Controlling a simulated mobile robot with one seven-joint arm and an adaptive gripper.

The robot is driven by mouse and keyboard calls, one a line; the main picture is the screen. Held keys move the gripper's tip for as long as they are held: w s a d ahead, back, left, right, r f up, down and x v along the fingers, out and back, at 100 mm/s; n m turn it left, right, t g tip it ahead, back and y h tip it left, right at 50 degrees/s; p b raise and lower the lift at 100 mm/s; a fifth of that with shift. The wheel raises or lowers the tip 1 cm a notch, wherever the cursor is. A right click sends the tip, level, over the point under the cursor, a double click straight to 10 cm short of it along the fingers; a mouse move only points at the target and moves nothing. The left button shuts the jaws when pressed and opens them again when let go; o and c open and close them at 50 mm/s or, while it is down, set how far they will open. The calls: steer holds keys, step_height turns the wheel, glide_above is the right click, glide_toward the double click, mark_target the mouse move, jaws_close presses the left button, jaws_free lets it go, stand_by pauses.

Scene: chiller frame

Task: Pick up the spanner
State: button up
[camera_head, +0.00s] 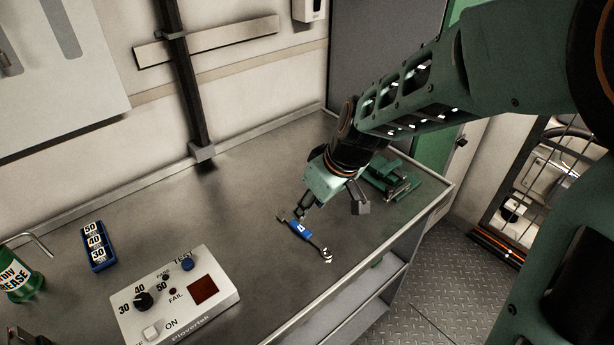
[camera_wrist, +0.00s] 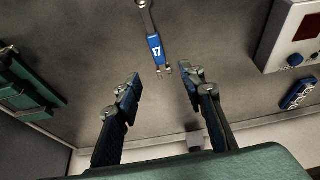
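The spanner (camera_head: 301,230) lies on the grey bench top, with a blue grip band marked 17 around its middle. In the wrist view the spanner (camera_wrist: 155,46) is at the top centre, ahead of the fingertips, one end lying toward the gap between them. My gripper (camera_head: 304,212) is just above and beside the spanner in the head view, partly hiding its far side. In the wrist view my gripper (camera_wrist: 160,84) has its two fingers spread wide apart with nothing between them. Whether a fingertip touches the bench cannot be told.
A white tester box (camera_head: 178,298) with knob and red window stands front left. Beyond it are a blue numbered block (camera_head: 97,247) and a green grease container (camera_head: 20,282). A green vice-like fixture (camera_head: 390,178) stands right of my gripper. The bench around the spanner is clear.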

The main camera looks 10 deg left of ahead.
glide_above(301, 228)
steer(key=s+d, duration=0.2)
steer(key=f, duration=0.5)
steer(key=shift+w+a, duration=0.15)
steer(key=shift+a, duration=0.1)
steer(key=x, duration=0.3)
steer(key=shift+d+f+p, duration=0.25)
steer(key=shift+f+p, duration=0.05)
steer(key=shift+x, duration=0.8)
steer(key=shift+c, duration=0.4)
jaws_close()
